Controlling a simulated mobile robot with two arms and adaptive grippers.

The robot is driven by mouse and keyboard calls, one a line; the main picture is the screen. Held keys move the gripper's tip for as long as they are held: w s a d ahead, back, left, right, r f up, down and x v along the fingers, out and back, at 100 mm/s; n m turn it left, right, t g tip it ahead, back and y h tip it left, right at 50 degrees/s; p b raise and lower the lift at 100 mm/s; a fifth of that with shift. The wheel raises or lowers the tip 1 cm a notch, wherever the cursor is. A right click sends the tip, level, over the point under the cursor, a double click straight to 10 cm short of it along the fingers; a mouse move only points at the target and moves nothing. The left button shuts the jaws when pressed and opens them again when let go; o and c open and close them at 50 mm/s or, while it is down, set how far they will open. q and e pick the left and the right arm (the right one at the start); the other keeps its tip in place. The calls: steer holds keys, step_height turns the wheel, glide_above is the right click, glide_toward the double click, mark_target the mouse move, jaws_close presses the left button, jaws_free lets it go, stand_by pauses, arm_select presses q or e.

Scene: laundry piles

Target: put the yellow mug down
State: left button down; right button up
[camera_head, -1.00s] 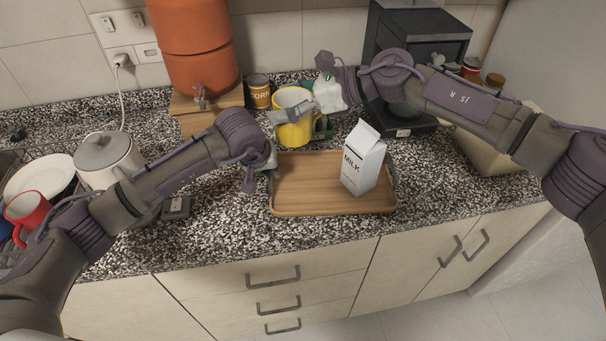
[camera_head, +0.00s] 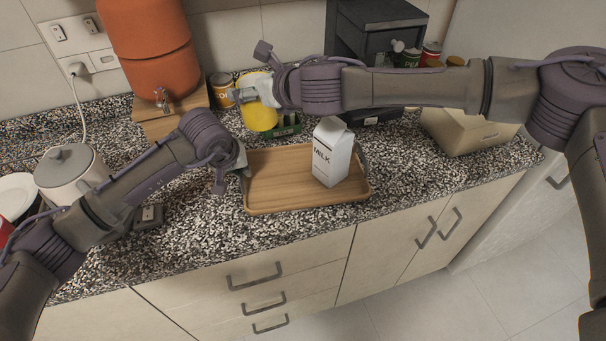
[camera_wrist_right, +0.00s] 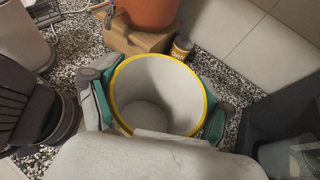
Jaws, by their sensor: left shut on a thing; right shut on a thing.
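The yellow mug (camera_head: 261,117) is behind the wooden tray (camera_head: 270,206), partly covered by my right gripper (camera_head: 262,92). My right gripper is shut on the mug; in the right wrist view its teal-padded fingers flank the mug (camera_wrist_right: 160,92), which has a yellow rim and an empty pale inside. I cannot tell whether the mug's base touches the counter. My left gripper (camera_head: 240,163) is shut at the tray's left end, apparently on its handle, with the fingertips mostly hidden. The tray lies on the counter.
A milk carton (camera_head: 331,153) stands upright on the tray. A green item (camera_head: 288,126) is right of the mug. Speckled counter (camera_head: 190,235) is free in front.

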mark_target(274, 115)
steer(key=d+f, duration=0.1)
steer(key=f, duration=0.1)
steer(key=s+d+f+m+t+h, duration=0.1)
steer(key=f, duration=0.1)
steer(key=d+f+m+h, duration=0.1)
steer(key=shift+s+f+t, duration=0.25)
steer(key=shift+f+t, duration=0.05)
steer(key=shift+f, duration=0.1)
steer(key=shift+d+f, duration=0.15)
steer(key=shift+f, duration=5)
steer(key=shift+s+f, duration=0.1)
steer(key=o, duration=1.3)
steer(key=shift+f, duration=0.1)
